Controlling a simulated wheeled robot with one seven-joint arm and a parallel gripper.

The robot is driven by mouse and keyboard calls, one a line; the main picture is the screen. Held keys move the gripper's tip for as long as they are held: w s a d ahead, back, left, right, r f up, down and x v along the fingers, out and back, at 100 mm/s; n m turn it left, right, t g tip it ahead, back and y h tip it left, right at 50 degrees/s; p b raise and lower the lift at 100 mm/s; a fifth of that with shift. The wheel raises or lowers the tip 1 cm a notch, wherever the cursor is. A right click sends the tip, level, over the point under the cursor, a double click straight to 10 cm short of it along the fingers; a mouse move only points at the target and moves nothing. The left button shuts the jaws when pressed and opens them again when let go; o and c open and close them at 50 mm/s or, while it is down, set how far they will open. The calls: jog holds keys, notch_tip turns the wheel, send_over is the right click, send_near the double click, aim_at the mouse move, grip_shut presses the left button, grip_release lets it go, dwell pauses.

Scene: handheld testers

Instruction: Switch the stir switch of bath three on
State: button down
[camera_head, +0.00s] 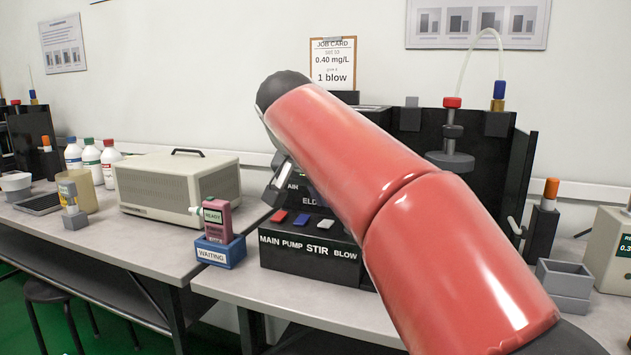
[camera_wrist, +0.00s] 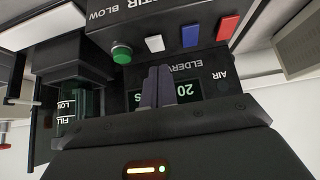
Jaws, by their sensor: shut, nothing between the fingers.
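A black control box (camera_head: 310,262) carries the labels MAIN, PUMP, STIR and BLOW. A white switch (camera_head: 325,223) sits above the STIR label. It also shows in the wrist view (camera_wrist: 155,43), beside a blue switch (camera_wrist: 189,36), a red switch (camera_wrist: 228,27) and a green button (camera_wrist: 121,52). I cannot tell which way the switches are set. My gripper (camera_wrist: 157,72) is shut and empty, in front of a dark display panel and apart from the white switch. My red arm hides much of the unit in the head view. I see no "bath three" label.
A blue holder marked WAITING (camera_head: 221,252) with a pink handheld tester (camera_head: 217,219) stands left of the control box. A beige machine (camera_head: 180,187) is behind it. A grey tray (camera_head: 565,279) and an orange-capped stand (camera_head: 543,222) are at right.

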aim_at(323, 225)
jog(key=shift+s+a+f, duration=0.1)
jog(key=shift+s+f, duration=0.1)
jog(key=shift+f, duration=0.55)
jog(key=shift+s+f, duration=0.15)
jog(key=shift+f, duration=0.55)
jog(key=shift+f+b, duration=0.1)
jog(key=shift+b, duration=0.25)
jog(key=shift+s+f+b, duration=0.1)
jog(key=shift+f+b, duration=0.4)
jog(key=shift+f, duration=0.05)
jog(key=shift+r+p, duration=0.3)
jog(key=shift+r+p, duration=0.75)
jog(key=shift+r, duration=0.05)
